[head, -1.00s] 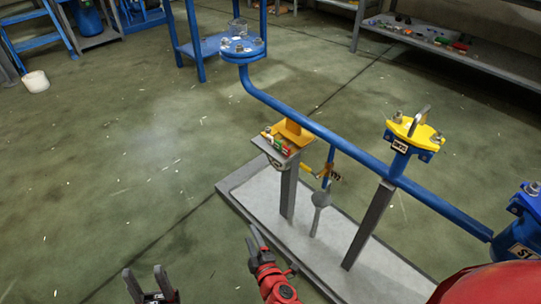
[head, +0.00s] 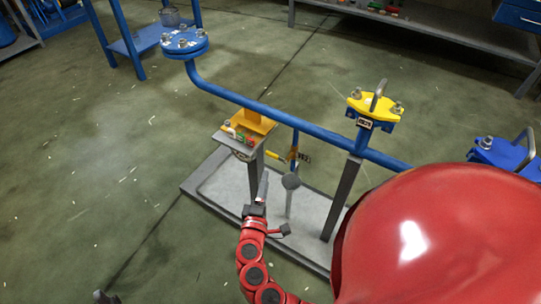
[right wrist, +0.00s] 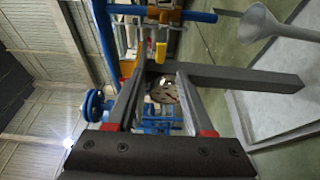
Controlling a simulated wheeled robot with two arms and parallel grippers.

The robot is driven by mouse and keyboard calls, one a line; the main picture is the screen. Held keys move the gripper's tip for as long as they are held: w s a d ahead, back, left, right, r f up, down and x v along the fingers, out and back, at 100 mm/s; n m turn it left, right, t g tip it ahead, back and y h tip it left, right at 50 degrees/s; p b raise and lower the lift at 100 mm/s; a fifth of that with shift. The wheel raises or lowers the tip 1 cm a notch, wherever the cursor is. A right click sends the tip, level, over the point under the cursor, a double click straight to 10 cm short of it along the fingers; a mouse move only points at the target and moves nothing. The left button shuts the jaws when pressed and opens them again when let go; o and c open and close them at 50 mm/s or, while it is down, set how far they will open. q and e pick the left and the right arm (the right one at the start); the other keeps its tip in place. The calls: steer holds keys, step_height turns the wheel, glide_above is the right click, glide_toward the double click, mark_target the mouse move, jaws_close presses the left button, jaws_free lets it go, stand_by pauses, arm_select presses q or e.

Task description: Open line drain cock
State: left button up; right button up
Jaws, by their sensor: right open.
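The line drain cock (head: 294,154) sits on a short blue pipe that drops from the blue line. Its yellow handle (head: 273,155) points left in the head view. In the right wrist view the yellow handle (right wrist: 161,52) shows just beyond the fingertips, roughly between them. My right gripper (head: 263,184) is open and empty, below and left of the cock in the head view; its two fingers (right wrist: 158,72) stand apart in the right wrist view. I cannot see contact with the handle. Only a dark tip of my left gripper (head: 104,297) shows at the bottom edge.
A grey funnel (head: 291,181) stands under the cock, above the grey base tray (head: 210,186). A grey post with a small shelf (head: 237,139) is left of the cock. The blue line (head: 240,101) runs overhead, with a yellow flange (head: 375,106) at right. The floor at left is clear.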

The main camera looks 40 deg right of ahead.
mark_target(271, 157)
steer(key=b+x, duration=0.1)
steer(key=x, duration=1)
steer(key=shift+w+d+f, duration=0.1)
steer(key=shift+w+d, duration=0.1)
steer(key=shift+d, duration=0.1)
jaws_close()
stand_by(0.8)
